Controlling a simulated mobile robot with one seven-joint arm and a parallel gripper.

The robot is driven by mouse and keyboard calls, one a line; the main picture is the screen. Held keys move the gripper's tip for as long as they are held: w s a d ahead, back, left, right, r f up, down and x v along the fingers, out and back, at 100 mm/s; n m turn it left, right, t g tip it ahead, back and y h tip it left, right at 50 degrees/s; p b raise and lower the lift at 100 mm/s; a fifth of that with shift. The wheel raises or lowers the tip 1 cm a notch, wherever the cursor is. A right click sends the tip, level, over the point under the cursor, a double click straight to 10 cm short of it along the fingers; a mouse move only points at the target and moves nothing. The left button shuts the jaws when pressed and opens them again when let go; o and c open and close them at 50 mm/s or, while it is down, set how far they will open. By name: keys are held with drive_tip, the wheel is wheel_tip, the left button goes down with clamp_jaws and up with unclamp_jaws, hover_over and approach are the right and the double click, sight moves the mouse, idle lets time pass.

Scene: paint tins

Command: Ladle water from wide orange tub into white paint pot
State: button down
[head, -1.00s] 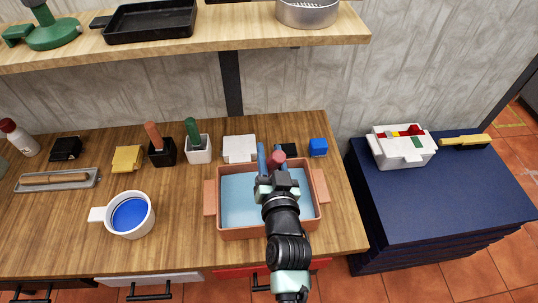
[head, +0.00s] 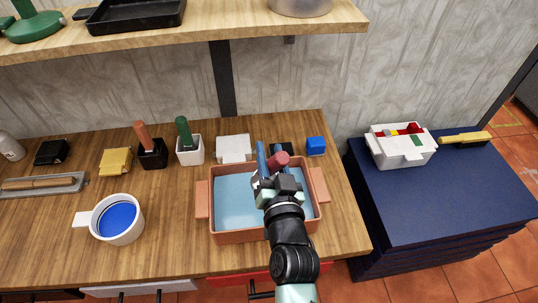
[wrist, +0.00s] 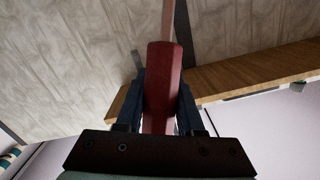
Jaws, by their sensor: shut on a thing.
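My gripper (head: 269,152) is over the wide orange tub (head: 203,200), towards its back. Its blue fingers are shut on the ladle's dark red handle (head: 279,161). The handle also shows between the fingers in the wrist view (wrist: 162,85), with a thinner, paler shaft leading up out of the picture. The ladle's bowl is not visible, so I cannot tell whether it holds water. The tub holds light blue water (head: 235,200). The white paint pot (head: 130,236) stands upright to the left on the wooden bench, with blue inside and its handle to the left.
Behind the tub and pot stand a white pot with a green handle (head: 190,152), a black one with an orange handle (head: 152,155), a yellow block (head: 115,162) and a blue block (head: 316,146). A shelf (head: 200,33) overhangs the back. Bench between pot and tub is clear.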

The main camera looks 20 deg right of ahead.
drive_tip(key=shift+f+b, duration=4.3)
drive_tip(key=shift+f, duration=0.2)
drive_tip(key=shift+r, duration=0.15)
drive_tip(key=shift+w, duration=0.15)
drive_tip(key=shift+w+a+n+g, duration=0.4)
drive_tip(key=shift+w+a+g, duration=0.05)
drive_tip(key=shift+w+g, duration=0.2)
